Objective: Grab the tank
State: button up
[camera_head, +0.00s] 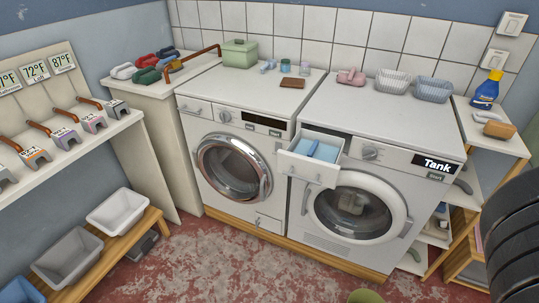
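A white front-loading machine (352,205) on the right has a dark display (435,163) that reads "Tank". A white drawer (306,170) at its upper left corner is pulled out, with light-blue material (322,151) inside. I cannot tell whether this drawer is the tank. The round door below it is shut, with a grey handle beside it. No separate thing can be clearly made out as a tank. My gripper is not in view.
A second white machine (233,165) stands left of it, its round door shut. A shelf unit (507,146) with a blue bottle (485,92) stands right. Grey bins (68,255) sit on a low wooden rack at left. The red floor before the machines is mostly clear.

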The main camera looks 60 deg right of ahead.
aim_at(317, 149)
jog(key=i+j, duration=0.4)
jog(key=i, duration=0.2)
jog(key=i+j, duration=0.35)
jog(key=i, duration=0.2)
jog(key=i+j+z, duration=0.1)
jog(key=i+j, duration=0.3)
jog(key=i, duration=0.2)
jog(key=z, duration=0.45)
jog(key=i+j+z, duration=0.1)
jog(key=z, duration=0.35)
jog(key=j+z, duration=0.15)
jog(key=z, duration=0.25)
jog(key=i+j+z, duration=0.1)
jog(key=z, duration=1.95)
